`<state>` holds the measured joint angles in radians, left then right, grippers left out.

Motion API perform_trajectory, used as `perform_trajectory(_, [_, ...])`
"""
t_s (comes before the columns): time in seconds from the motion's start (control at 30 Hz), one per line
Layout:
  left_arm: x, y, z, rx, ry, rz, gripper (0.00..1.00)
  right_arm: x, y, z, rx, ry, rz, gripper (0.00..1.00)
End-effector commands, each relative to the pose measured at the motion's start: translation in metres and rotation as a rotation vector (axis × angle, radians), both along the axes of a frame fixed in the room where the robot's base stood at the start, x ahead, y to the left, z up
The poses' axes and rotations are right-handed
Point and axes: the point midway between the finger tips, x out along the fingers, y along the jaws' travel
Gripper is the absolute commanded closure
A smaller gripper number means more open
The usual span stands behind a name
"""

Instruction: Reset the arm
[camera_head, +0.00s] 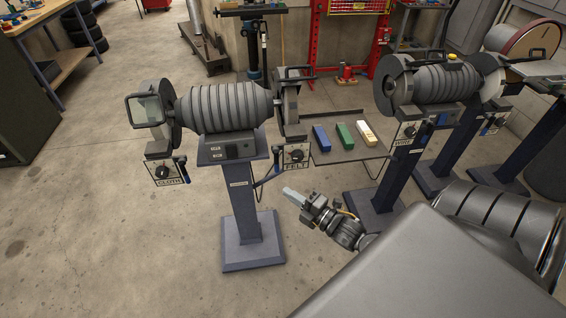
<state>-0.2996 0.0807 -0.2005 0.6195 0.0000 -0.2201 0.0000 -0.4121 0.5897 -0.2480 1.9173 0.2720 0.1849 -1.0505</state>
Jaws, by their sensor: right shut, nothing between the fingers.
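My right gripper (296,195) is in the lower middle of the head view, at the end of my right arm, which comes in from the lower right. Its fingers are shut and empty, pointing to the upper left. It is apart from the pedestal of the near grinder and shows in front of it, to the right. My left gripper is not in this view. My large grey arm links fill the lower right corner.
A bench grinder (222,108) stands on a blue pedestal (243,205) left of my gripper. A second grinder (436,84) stands to the right. Between them a shelf (346,153) holds blue, green and cream bars. A workbench (42,18) is far left. The floor at left is clear.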

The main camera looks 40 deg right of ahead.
Motion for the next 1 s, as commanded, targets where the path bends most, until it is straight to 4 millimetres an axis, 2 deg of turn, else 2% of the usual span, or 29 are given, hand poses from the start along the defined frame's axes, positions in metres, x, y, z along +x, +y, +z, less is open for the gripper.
perform_trajectory(0.63, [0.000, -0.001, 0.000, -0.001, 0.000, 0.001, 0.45, -0.003, -0.001, 0.000, 0.002, 0.000, 0.000, 1.00])
perform_trajectory(0.77, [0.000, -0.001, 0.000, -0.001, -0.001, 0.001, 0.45, -0.002, -0.001, -0.003, 0.079, 0.033, 0.000, 1.00])
perform_trajectory(0.8, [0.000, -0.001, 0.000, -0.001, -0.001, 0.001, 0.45, -0.003, -0.004, -0.012, 0.129, 0.076, -0.005, 1.00])
perform_trajectory(0.87, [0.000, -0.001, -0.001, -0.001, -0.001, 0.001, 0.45, -0.005, -0.016, -0.045, 0.194, 0.179, -0.036, 1.00])
perform_trajectory(0.97, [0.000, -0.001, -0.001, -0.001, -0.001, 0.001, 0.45, -0.019, -0.040, -0.114, 0.306, 0.365, -0.131, 1.00])
perform_trajectory(1.0, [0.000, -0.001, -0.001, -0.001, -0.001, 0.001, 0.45, -0.029, -0.051, -0.144, 0.353, 0.441, -0.183, 1.00])
